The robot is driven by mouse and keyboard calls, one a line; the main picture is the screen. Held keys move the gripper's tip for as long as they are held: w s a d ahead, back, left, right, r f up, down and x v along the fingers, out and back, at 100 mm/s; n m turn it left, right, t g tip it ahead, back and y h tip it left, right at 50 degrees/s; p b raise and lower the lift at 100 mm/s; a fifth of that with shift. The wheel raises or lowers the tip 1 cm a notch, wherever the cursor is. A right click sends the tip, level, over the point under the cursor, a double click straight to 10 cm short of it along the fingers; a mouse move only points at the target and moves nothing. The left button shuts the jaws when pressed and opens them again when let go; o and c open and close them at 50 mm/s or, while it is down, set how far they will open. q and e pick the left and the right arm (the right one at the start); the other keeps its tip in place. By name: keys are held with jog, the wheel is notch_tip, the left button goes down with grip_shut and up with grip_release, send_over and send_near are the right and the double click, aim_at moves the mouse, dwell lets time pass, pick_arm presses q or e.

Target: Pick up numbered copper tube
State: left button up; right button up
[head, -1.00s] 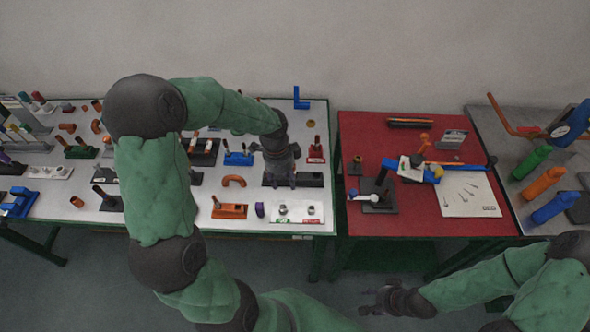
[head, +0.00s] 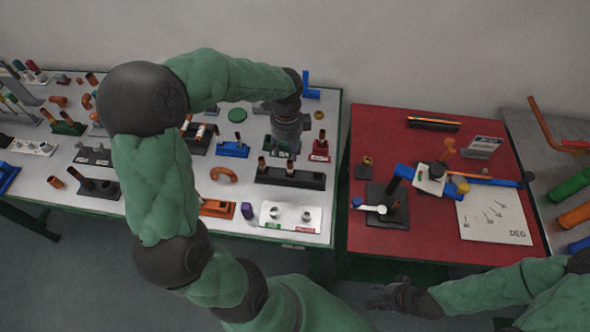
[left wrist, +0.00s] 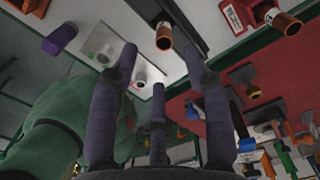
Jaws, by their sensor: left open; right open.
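A black block (head: 312,181) near the right end of the grey table holds two upright copper tubes, a left one (head: 262,166) and a right one (head: 290,168). No number is readable on either. My left gripper (head: 281,152) is open above and just behind this block. In the left wrist view its spread fingers (left wrist: 158,85) are empty. A copper tube (left wrist: 164,36) stands beyond the fingertips, apart from them. My right gripper (head: 378,300) is open and empty, low in front of the red table.
A white block (head: 291,219) with two metal fittings sits in front of the black block. A purple piece (head: 246,211) and an orange holder (head: 217,208) lie beside it. A red-based holder (head: 320,155) stands right. The red table (head: 375,243) carries a measuring fixture.

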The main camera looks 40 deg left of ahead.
aim_at(290, 168)
pick_arm(q)
notch_tip(290, 168, down, 6)
jog(key=shift+r+b, duration=0.1)
jog(key=shift+b, duration=0.8)
jog(key=f, duration=0.1)
jog(key=f+b, duration=0.1)
jog(key=f, duration=0.1)
jog(key=f+b, duration=0.1)
jog(key=f, duration=0.1)
jog(key=shift+w+d+f, duration=0.1)
jog(key=shift+w+d, duration=0.1)
jog(key=shift+w, duration=0.05)
grip_shut()
